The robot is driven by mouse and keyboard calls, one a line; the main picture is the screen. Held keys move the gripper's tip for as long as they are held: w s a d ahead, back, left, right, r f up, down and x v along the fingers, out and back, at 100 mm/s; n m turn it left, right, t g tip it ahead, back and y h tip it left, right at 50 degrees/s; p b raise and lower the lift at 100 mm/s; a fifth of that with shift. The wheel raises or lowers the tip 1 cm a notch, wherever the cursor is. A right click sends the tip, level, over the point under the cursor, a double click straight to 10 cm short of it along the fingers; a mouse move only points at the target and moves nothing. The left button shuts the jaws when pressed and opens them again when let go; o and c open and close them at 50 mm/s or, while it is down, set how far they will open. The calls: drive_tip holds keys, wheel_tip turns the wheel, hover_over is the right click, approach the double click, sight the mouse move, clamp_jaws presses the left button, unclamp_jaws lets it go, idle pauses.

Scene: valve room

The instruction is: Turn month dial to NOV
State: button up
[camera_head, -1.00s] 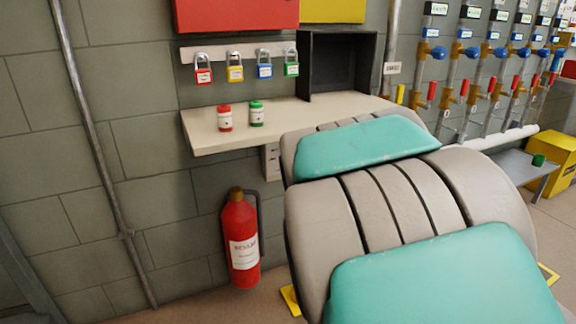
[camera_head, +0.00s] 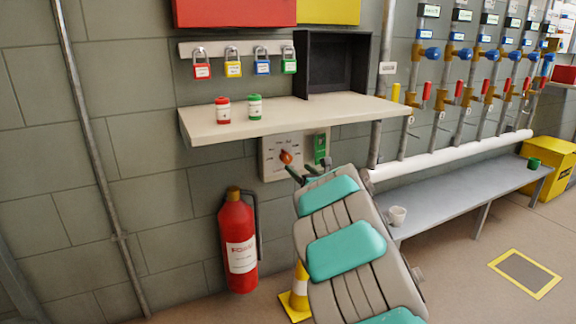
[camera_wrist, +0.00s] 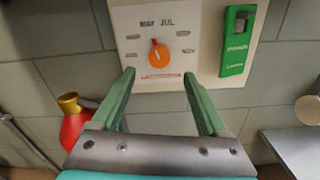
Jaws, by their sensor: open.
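The month dial is a round orange knob (camera_wrist: 159,54) on a pale wall panel (camera_wrist: 130,18). Its raised grip points roughly upward. JUL is readable above it, slightly right; the other labels are too small to read surely. In the head view the orange knob (camera_head: 286,157) shows under the shelf. My gripper (camera_wrist: 159,76) is open, its two green fingers reaching toward the panel with the knob above and between their tips. They appear apart from the knob. In the head view my gripper (camera_head: 303,173) is small, just below and right of the knob.
A green box (camera_wrist: 236,42) is mounted right of the dial. A shelf (camera_head: 300,116) with red (camera_head: 223,110) and green (camera_head: 255,106) jars juts out above. A fire extinguisher (camera_head: 238,240) hangs lower left.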

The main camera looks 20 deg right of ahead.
sight(288, 160)
drive_tip(key=shift+w+a, duration=0.2)
drive_tip(key=shift+w, duration=3.7)
clamp_jaws()
